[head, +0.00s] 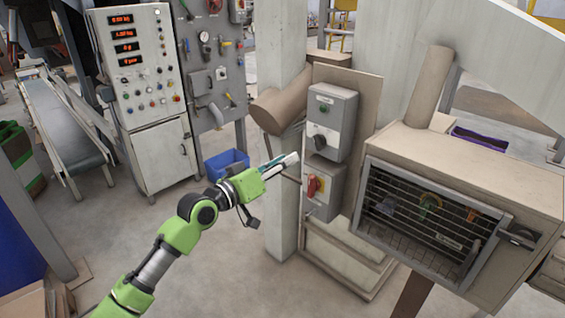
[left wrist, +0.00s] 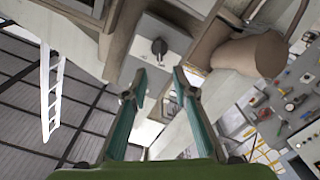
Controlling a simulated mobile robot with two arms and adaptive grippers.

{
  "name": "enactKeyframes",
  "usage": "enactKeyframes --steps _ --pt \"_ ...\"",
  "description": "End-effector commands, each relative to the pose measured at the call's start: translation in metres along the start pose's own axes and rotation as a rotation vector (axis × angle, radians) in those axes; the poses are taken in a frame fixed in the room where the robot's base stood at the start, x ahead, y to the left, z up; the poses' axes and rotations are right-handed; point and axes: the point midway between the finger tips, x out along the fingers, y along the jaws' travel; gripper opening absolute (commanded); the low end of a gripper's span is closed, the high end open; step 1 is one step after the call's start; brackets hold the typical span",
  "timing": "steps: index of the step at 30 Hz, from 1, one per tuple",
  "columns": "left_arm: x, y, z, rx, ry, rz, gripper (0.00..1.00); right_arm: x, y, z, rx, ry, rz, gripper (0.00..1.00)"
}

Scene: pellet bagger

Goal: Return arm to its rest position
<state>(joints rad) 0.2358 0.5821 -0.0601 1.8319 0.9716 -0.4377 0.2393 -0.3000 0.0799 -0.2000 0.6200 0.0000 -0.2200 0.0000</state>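My left arm, green and grey, reaches in from the bottom left of the head view. Its left gripper (head: 292,162) is held in the air in front of the grey switch boxes on the column. In the left wrist view the left gripper (left wrist: 160,84) shows two teal-padded fingers apart, with nothing between them. The upper switch box (head: 333,120) has a black knob, and the lower switch box (head: 325,187) has a red rotary handle. The fingertips look close to the lower box in the head view; I cannot tell whether they touch. My right gripper is not in view.
A mesh-fronted cabinet (head: 430,218) stands at the right. A control cabinet (head: 145,90) with red displays stands at the back left, beside a conveyor (head: 62,125) and a tool panel (head: 212,60). A blue bin (head: 226,165) sits behind my arm. Floor at the lower left is partly clear.

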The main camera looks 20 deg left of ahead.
Motion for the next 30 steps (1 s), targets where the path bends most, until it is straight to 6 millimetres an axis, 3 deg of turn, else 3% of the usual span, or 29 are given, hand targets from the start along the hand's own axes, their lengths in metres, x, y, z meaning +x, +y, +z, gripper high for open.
enactKeyframes --steps 16,19,23,30 --pt "-0.004 0.0 0.0 0.0 0.0 0.0 0.26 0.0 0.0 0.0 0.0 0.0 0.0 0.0" --pt "-0.003 -0.009 0.01 -0.003 -0.009 -0.017 0.26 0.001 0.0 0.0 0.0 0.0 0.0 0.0" --pt "-0.003 -0.051 0.051 -0.001 -0.05 -0.094 0.26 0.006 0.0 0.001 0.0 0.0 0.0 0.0" --pt "-0.029 -0.16 0.193 0.035 -0.212 -0.312 0.26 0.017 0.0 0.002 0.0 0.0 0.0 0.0"
